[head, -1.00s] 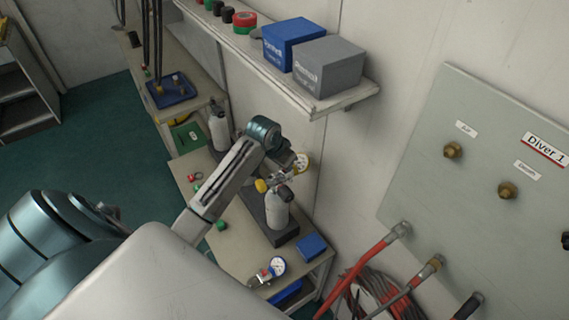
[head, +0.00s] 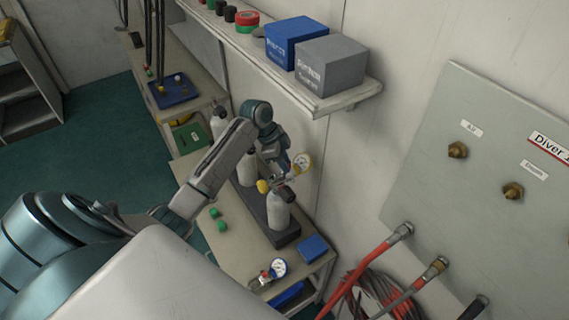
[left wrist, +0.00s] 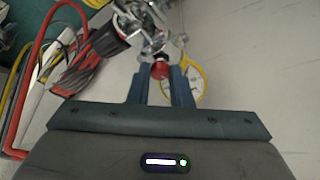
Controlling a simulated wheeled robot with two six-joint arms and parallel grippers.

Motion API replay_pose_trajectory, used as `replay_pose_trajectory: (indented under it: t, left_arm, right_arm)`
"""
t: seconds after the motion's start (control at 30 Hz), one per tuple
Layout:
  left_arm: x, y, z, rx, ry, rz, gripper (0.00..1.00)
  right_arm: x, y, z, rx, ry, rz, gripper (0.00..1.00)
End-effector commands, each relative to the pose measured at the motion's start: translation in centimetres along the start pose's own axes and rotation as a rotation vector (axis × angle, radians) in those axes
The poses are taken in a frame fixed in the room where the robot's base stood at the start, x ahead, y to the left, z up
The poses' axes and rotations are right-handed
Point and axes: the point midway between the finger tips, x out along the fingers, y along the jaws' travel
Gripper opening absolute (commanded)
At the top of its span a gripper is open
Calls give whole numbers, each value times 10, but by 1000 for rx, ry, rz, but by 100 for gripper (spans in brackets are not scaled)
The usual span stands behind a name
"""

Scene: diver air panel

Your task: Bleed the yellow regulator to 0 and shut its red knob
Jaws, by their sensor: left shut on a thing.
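The yellow regulator sits on top of a white cylinder (head: 278,211) in the head view. The red knob (left wrist: 159,70) is between the fingertips. My left gripper (head: 285,174) is shut on the red knob; its fingers also show in the left wrist view (left wrist: 160,78). My right gripper is not in view.
The cylinder stands in a dark rack (head: 285,238) on the bench. A shelf (head: 345,98) overhangs behind. Red hoses (head: 365,267) hang at the right.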

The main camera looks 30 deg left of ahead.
Motion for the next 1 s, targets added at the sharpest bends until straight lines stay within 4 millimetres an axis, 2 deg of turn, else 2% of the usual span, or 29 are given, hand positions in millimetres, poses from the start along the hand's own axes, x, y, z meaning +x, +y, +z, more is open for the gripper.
replay_pose_trajectory:
  t: [0.2, 0.5, 1.0]
  left_arm:
    - [1, -3, 0, 168, 1, 67, 0]
    - [1, -4, -1, 329, 0, 135, 0]
    - [0, -4, -1, 400, -1, 165, 0]
  right_arm:
    - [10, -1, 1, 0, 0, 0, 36]
    - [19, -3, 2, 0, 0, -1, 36]
    - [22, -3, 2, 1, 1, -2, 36]
